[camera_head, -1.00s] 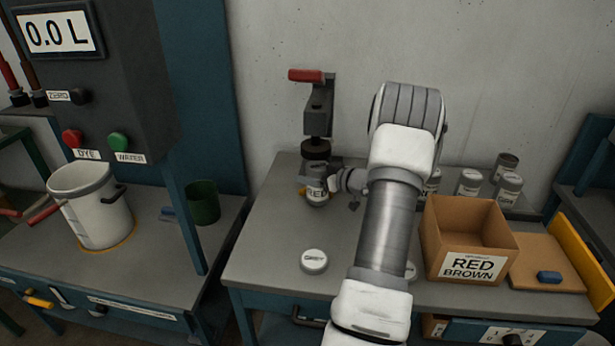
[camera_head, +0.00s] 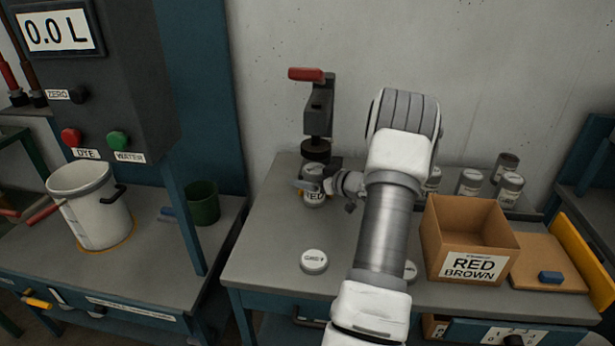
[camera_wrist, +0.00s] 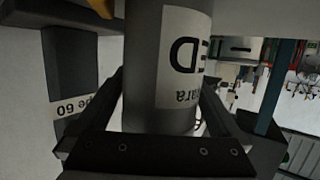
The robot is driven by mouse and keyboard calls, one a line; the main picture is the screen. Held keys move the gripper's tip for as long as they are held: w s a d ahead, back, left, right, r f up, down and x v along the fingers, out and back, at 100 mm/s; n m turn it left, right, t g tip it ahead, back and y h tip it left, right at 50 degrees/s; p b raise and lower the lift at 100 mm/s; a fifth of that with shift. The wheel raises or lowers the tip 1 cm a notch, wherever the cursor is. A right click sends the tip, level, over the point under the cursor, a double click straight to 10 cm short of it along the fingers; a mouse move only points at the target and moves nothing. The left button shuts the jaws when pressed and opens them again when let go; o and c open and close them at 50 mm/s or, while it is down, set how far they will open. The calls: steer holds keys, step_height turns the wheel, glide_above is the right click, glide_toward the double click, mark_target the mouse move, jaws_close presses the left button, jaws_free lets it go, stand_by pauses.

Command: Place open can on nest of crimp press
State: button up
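A grey can with a white label ending in "ED" (camera_head: 314,198) stands upright at the crimp press, just in front of and below its head. It fills the middle of the wrist view (camera_wrist: 160,75), upside down there. My gripper (camera_head: 318,185) reaches it from the right, with a finger on each side of the can. The crimp press (camera_head: 318,120) has a dark head and a red handle (camera_head: 306,74) at its top. The nest is hidden behind the can and gripper, so I cannot tell whether the can's base rests on it. The can's top is hard to make out.
A pale lid marked "GREY" (camera_head: 314,261) lies on the bench (camera_head: 265,235); another lid (camera_head: 410,270) shows partly behind my arm. A cardboard box labelled "RED BROWN" (camera_head: 470,240) stands right, with several cans (camera_head: 470,182) behind it. The bench's left part is clear.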

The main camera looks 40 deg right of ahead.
steer(key=shift+r, duration=0.3)
steer(key=p+v, duration=0.1)
steer(key=v, duration=1.1)
steer(key=shift+p, duration=0.3)
steer(key=shift+f, duration=0.1)
